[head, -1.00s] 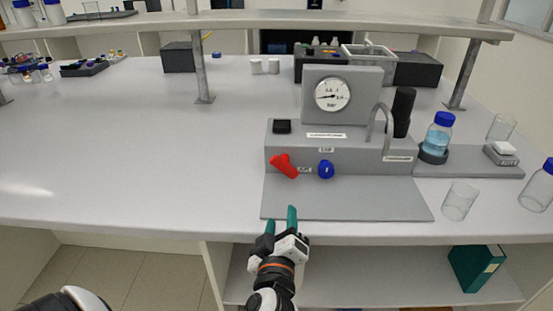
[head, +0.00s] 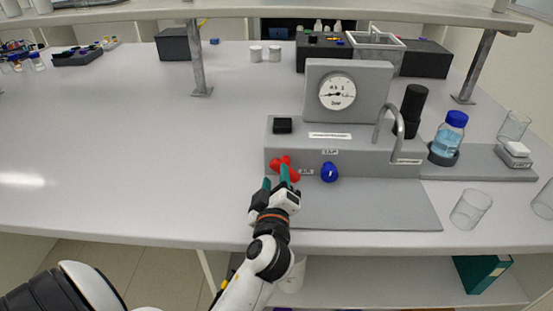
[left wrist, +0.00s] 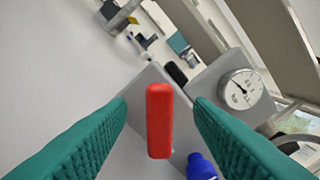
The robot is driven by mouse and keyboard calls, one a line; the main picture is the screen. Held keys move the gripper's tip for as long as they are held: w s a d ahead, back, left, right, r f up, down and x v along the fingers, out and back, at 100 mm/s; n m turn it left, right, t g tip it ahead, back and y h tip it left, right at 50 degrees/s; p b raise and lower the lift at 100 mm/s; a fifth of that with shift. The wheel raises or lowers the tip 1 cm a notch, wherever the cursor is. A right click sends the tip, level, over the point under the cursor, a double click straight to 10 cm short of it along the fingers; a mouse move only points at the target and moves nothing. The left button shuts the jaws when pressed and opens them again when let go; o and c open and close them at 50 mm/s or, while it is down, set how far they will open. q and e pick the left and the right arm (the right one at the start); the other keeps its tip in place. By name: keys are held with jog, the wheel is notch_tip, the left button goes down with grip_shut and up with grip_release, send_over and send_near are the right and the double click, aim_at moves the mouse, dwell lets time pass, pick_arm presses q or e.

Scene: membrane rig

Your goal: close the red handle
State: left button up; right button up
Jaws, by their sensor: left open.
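The red handle (head: 292,174) sits on the front face of the grey rig (head: 400,162), left of a blue knob (head: 329,172). In the left wrist view the red handle (left wrist: 159,120) stands between my two teal fingers, with a gap on each side. The blue knob (left wrist: 201,166) shows at the lower right there. My left gripper (head: 276,179) is open, right in front of the red handle, and its fingertips partly cover it in the head view. My right gripper is not in view.
A pressure gauge (head: 337,88) stands on the rig, with a curved metal pipe (head: 386,119) and a black cylinder (head: 411,110) to its right. A blue-capped bottle (head: 449,139) and glass beakers (head: 470,210) are farther right. The bench left of the rig is clear.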

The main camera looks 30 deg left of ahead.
aim_at(280, 161)
pick_arm(q)
jog(key=shift+p+x, duration=0.5)
jog(key=shift+x, duration=2.3)
jog(key=c, duration=1)
jog(key=shift+d, duration=0.1)
jog(key=shift+m, duration=0.3)
jog(key=shift+w+d+m, duration=0.1)
jog(key=shift+m, duration=0.5)
jog(key=shift+w+d+r+m, duration=0.1)
jog(key=shift+r+m, duration=0.05)
jog(key=shift+m, duration=0.45)
jog(key=shift+w+d+r+m, duration=0.1)
jog(key=shift+m, duration=0.5)
jog(key=m, duration=0.2)
jog(key=d+m, duration=0.1)
jog(key=m, duration=0.2)
jog(key=shift+w+r, duration=0.15)
jog(key=shift+w, duration=0.1)
jog(key=shift+m, duration=0.4)
